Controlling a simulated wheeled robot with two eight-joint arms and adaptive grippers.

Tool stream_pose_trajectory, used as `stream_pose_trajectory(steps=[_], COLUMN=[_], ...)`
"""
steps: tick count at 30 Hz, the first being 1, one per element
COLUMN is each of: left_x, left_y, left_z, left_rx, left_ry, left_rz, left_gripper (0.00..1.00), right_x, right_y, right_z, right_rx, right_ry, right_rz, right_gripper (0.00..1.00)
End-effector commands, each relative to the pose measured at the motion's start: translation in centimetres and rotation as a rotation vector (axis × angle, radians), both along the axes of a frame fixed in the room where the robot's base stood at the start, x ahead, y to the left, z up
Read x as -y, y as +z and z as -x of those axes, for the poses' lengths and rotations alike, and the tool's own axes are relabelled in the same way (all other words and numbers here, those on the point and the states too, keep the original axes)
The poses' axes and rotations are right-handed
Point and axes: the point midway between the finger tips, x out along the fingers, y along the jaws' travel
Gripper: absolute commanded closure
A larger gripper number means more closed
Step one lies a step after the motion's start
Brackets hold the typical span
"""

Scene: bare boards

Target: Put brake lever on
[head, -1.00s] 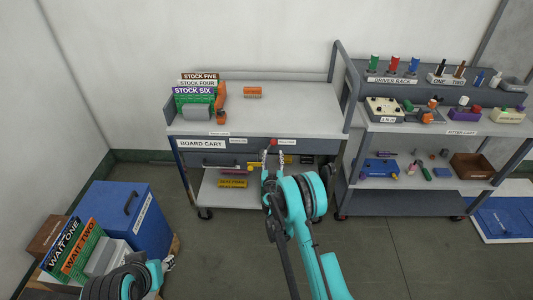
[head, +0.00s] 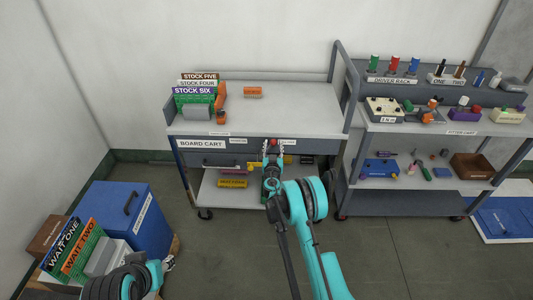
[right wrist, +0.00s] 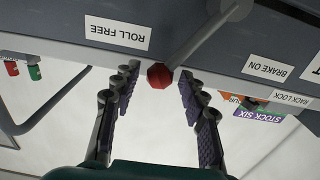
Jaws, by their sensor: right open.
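The brake lever is a grey bar with a red knob (head: 275,142) on the front of the board cart (head: 320,146). In the right wrist view, which is upside down, the red knob (right wrist: 160,75) is between my fingertips, closer to the ROLL FREE label (right wrist: 117,32) than to the BRAKE ON label (right wrist: 268,67). My right gripper (head: 273,150) is open at the cart's front; in the wrist view its fingers (right wrist: 158,86) stand either side of the knob, with gaps. My left gripper (head: 160,268) is low at the left; its fingers are too unclear to read.
The cart top holds board stacks with a STOCK SIX sign (head: 193,91) and an orange block (head: 253,92). The driver rack (head: 440,125) stands close on the right. A blue box (head: 125,215) is at the left. The floor before the cart is clear.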

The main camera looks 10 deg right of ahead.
Motion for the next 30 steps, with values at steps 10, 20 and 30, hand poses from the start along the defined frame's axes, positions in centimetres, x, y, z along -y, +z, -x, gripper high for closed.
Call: stream_pose_trajectory(steps=[10,20,30], left_x=[0.0,0.0,0.0], left_y=[0.0,0.0,0.0], left_z=[0.0,0.0,0.0], left_rx=[0.0,0.0,0.0], left_ry=[0.0,0.0,0.0], left_rz=[0.0,0.0,0.0], left_gripper=[0.6,0.6,0.6], right_x=[0.0,-1.2,-2.7], right_y=[0.0,0.5,1.0], right_z=[0.0,-0.3,-0.7], right_rx=[0.0,0.0,0.0], right_ry=[0.0,0.002,0.004], right_rz=[0.0,0.0,-0.001], right_gripper=[0.89,0.89,0.89])
